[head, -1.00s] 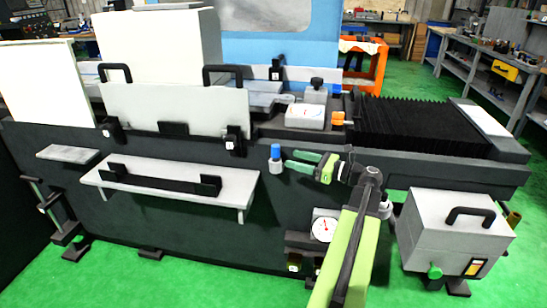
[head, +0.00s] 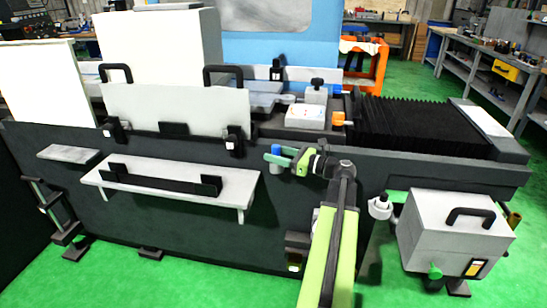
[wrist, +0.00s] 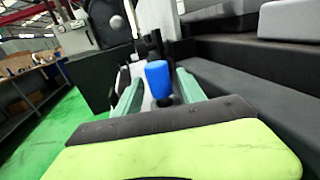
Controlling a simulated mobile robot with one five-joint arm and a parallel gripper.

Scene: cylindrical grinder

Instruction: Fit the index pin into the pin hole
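The index pin, with a blue handle (head: 275,150), stands upright on the front of the dark machine body, its lower part largely hidden in the head view. My gripper (head: 277,157) is level with the handle. In the wrist view the blue handle (wrist: 158,76) stands between the two green fingers of my gripper (wrist: 158,90), with a gap on each side. The gripper is open and holds nothing. A light grey round fitting with a dark centre (head: 380,205) is to the right of my arm; I cannot tell if it is the pin hole.
A grey shelf with a black bracket (head: 160,180) juts out left of the gripper. A grey box with a black handle (head: 455,230) is at the right. Black bellows (head: 415,125) lie on the machine top. Green floor is free in front.

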